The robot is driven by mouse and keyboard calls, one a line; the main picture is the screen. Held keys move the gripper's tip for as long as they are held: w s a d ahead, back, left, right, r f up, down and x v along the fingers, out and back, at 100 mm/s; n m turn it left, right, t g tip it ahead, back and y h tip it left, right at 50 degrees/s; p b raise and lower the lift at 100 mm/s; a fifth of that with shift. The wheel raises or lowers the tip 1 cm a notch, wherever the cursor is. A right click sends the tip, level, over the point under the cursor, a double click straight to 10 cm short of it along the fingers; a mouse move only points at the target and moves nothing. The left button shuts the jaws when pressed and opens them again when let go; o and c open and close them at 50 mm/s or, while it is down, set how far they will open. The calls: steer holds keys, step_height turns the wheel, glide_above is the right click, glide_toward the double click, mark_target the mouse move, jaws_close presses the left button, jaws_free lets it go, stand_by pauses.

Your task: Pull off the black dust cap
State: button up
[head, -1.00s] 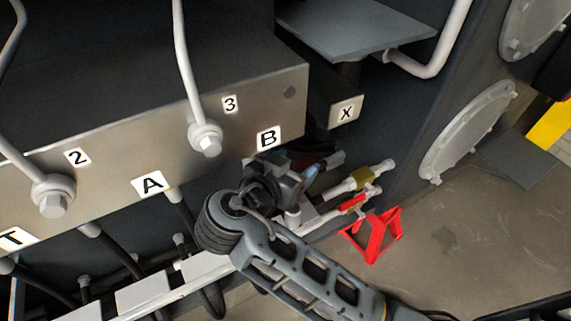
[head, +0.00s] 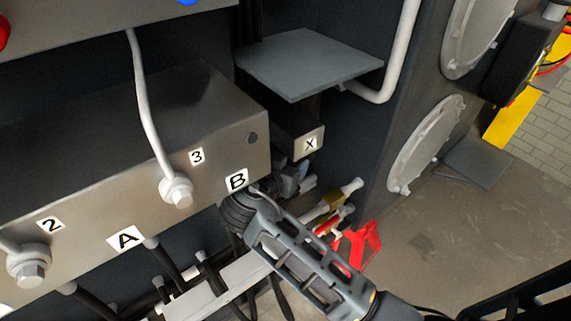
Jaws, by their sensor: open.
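I cannot make out the black dust cap in the head view; my own arm covers the area under the B label (head: 237,181). My gripper (head: 300,180) shows only in part behind my wrist, just below and right of the B label, under the X plate (head: 308,143). Its jaws are open, but the fingertips are mostly hidden. Whether it touches anything cannot be told. A fitting with a brass-coloured part (head: 350,188) and a red-handled fitting (head: 336,216) stick out to the right of my wrist.
The metal block (head: 90,215) with labels 2, 3 and A is on the left, with bolted pipe ends and black hoses below. A grey shelf plate (head: 310,65) sits above. A red stand (head: 358,245) is on the floor, which is open at the right.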

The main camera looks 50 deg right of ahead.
jaws_close()
stand_by(0.8)
steer(key=shift+f, duration=0.2)
step_height(320, 180, down, 4)
steer(key=b, duration=0.4)
steer(key=shift+f, duration=0.1)
stand_by(0.6)
steer(key=shift+a, duration=0.1)
